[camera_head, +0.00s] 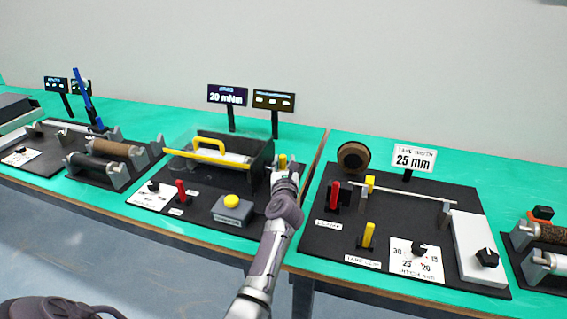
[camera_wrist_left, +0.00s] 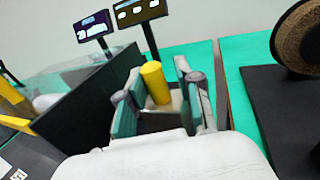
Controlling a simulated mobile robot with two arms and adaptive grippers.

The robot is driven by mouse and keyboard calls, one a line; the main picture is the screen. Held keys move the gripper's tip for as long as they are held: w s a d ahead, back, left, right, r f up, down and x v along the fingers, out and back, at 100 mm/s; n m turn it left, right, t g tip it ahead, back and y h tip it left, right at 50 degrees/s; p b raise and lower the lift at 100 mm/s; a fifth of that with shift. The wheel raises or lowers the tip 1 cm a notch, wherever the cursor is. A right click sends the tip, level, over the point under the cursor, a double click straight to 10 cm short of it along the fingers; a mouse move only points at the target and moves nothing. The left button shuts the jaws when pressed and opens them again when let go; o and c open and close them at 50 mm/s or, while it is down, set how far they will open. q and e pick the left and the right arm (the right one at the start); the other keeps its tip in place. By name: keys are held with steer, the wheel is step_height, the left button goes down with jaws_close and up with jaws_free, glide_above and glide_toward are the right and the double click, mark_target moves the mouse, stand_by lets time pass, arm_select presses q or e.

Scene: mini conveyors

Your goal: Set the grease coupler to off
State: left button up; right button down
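A short upright yellow cylinder (camera_head: 282,160) stands at the right end of the middle station; I take it for the grease coupler's handle, though no label on it is readable. It also shows in the left wrist view (camera_wrist_left: 156,84). My left gripper (camera_head: 284,175) is at this cylinder. In the left wrist view its fingers (camera_wrist_left: 160,102) stand on either side of the cylinder, with gaps visible, so it looks open around it. The cylinder's foot is hidden behind the gripper. My right gripper is not in view.
Left of the gripper is a dark-walled box with a yellow-handled cover (camera_head: 222,150), a red lever (camera_head: 180,190) and a yellow button box (camera_head: 233,208). Two small displays (camera_head: 227,95) stand behind. A tape station (camera_head: 320,240) with levers and a brown roll (camera_head: 353,156) lies right.

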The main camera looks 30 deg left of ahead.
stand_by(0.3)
arm_select(q)
steer(key=v, duration=1.2)
